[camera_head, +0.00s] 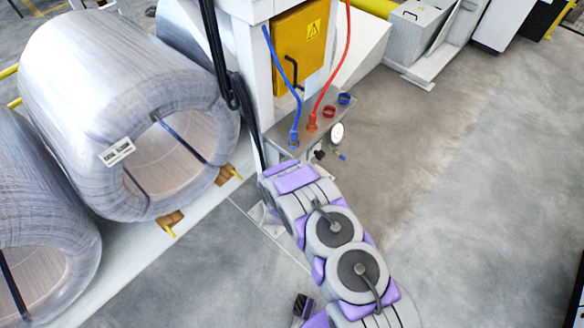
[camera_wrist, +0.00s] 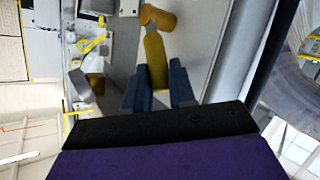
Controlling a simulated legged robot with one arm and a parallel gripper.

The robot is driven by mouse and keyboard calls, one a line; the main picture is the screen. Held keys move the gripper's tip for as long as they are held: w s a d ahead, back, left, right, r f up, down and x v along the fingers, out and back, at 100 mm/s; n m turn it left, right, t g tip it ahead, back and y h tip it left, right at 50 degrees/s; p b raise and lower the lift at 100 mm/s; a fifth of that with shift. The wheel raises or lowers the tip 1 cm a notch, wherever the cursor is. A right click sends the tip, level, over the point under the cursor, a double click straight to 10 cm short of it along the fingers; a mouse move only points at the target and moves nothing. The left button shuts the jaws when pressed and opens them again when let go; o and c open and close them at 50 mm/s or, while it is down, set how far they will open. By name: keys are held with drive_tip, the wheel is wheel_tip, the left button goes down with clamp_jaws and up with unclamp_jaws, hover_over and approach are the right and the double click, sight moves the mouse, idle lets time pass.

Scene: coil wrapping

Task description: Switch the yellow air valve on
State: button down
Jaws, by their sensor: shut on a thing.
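The yellow air valve (camera_wrist: 155,48) shows in the wrist view as a yellow handle with a rounded orange-yellow end at its top. My gripper (camera_wrist: 157,72) has its two blue fingers on either side of the lower part of this handle and is shut on it. In the head view my arm reaches up to the grey valve box at the foot of the white post. The gripper and the yellow valve are hidden there behind my arm. I cannot tell the valve's on or off position.
The grey box (camera_head: 318,118) carries a blue hose (camera_head: 284,88), a red hose (camera_head: 333,70) and a round gauge (camera_head: 337,132). A yellow cabinet (camera_head: 297,50) is above it. Large wrapped coils (camera_head: 115,85) stand close on the left. The floor (camera_head: 470,170) at right is clear.

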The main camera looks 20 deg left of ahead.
drive_tip(key=shift+s+d+f+h, duration=0.15)
drive_tip(key=shift+d+f, duration=0.1)
drive_tip(key=shift+d, duration=0.15)
drive_tip(key=shift+w+d+f+h, duration=0.15)
drive_tip(key=shift+d+f, duration=0.1)
drive_tip(key=shift+d, duration=0.15)
drive_tip(key=c, duration=1.3)
unclamp_jaws()
drive_tip(key=shift+s, duration=0.1)
drive_tip(key=shift+o, duration=0.3)
drive_tip(key=shift+w+d+r, duration=0.1)
drive_tip(key=shift+w+r, duration=0.05)
drive_tip(key=shift+w, duration=0.05)
drive_tip(key=p+v, duration=0.3)
drive_tip(key=v, duration=1.4)
drive_tip(key=shift+a+r, duration=0.2)
drive_tip(key=shift+r, duration=0.1)
drive_tip(key=shift+s, duration=0.15)
